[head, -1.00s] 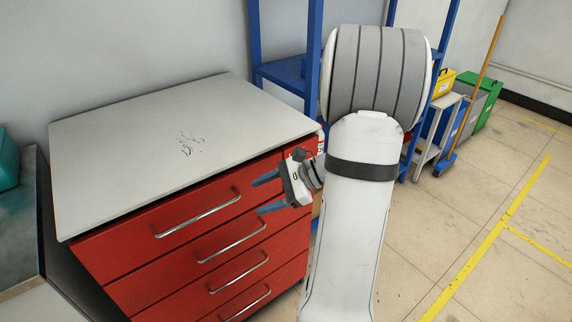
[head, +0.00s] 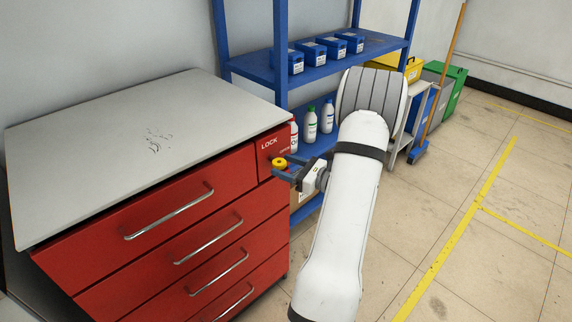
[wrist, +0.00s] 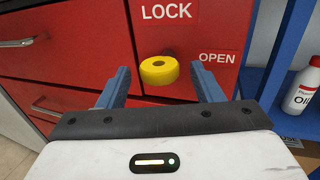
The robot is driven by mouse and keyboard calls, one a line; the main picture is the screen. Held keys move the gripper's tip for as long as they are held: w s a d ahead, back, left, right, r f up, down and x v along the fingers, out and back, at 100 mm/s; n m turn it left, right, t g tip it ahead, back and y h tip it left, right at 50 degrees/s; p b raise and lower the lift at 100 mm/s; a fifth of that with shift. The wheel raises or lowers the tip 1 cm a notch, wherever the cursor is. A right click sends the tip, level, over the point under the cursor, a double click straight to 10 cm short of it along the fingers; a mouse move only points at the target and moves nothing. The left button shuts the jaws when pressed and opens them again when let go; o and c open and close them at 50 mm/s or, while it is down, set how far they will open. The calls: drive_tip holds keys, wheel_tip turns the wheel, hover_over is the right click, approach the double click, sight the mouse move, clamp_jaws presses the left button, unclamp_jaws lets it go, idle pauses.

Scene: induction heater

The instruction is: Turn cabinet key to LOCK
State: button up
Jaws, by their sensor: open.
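The red cabinet (head: 150,225) stands at the left in the head view, with a grey top. Its yellow round key (head: 279,163) sits on the narrow panel at the right of the front; it also shows in the wrist view (wrist: 159,70). The LOCK label (wrist: 167,12) is above the key, and the OPEN label (wrist: 217,57) is to its right. My gripper (head: 283,167) is open in front of that panel. In the wrist view its two blue fingers (wrist: 162,88) lie left and right of the key, apart from it.
A blue shelf (head: 335,55) with blue boxes and white bottles (head: 310,125) stands behind and right of the cabinet. Silver drawer handles (head: 170,211) stick out of the front. The floor at the right is clear.

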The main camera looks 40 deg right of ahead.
drive_tip(key=shift+w+a, duration=0.25)
drive_tip(key=shift+w, duration=0.3)
